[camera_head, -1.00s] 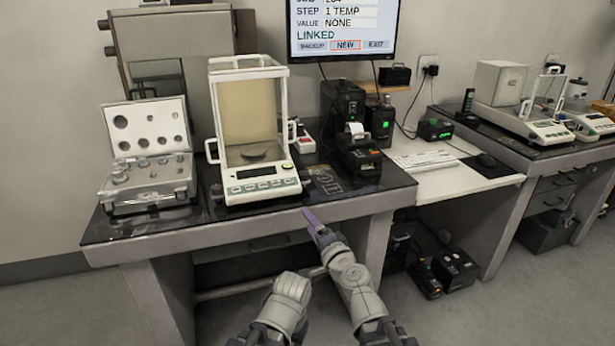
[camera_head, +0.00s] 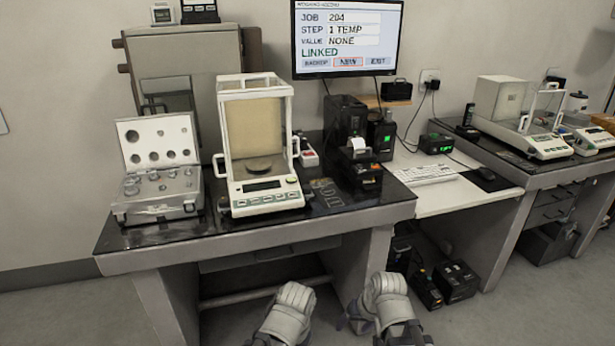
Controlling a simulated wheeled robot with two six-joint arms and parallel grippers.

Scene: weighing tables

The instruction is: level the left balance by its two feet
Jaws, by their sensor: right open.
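The left balance (camera_head: 262,192) stands on the dark top of the left table, with a tall glass draft shield and a round pan (camera_head: 259,165) inside. Its front panel has a small dark display and a row of keys. My right gripper (camera_head: 350,318) shows only as a small bluish part at the bottom, beside my right arm, in front of and below the table edge, well apart from the balance. My left arm shows at the bottom middle; its gripper is not seen.
An open case of weights (camera_head: 157,208) stands left of the balance. A small printer (camera_head: 360,172) and dark boxes stand to its right. A monitor (camera_head: 347,38) hangs above. Another balance (camera_head: 537,143) is on the right-hand table. The left table's front edge (camera_head: 260,240) lies between my arms and the balance.

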